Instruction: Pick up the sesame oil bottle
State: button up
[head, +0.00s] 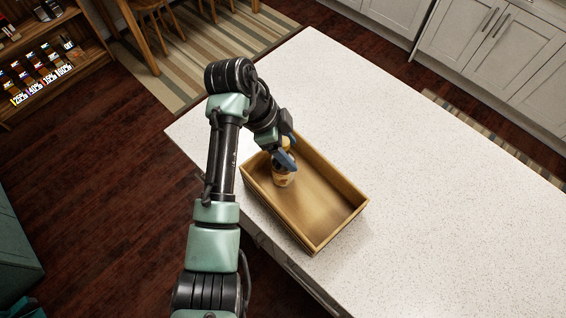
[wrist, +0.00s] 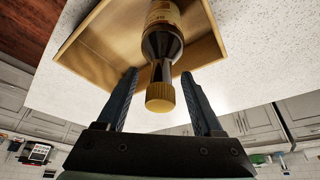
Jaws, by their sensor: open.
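The sesame oil bottle (wrist: 162,45) has dark contents, a tan label and a yellow cap (wrist: 160,97). It stands in the left part of a wooden tray (head: 322,208) in the head view, where its label (head: 283,180) shows below my gripper (head: 287,160). In the wrist view my gripper (wrist: 160,90) is open, with one blue finger on each side of the bottle's neck and cap. I see gaps between the fingers and the bottle. The arm hides part of the bottle in the head view.
The tray has raised wooden walls and otherwise looks empty. It sits on a white speckled counter (head: 420,180) near the front edge, with wide clear room to the right. A shelf with small goods (head: 45,70) stands far left, and cabinets (head: 490,40) stand at the back.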

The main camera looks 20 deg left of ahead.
grip_shut()
dwell(1.4)
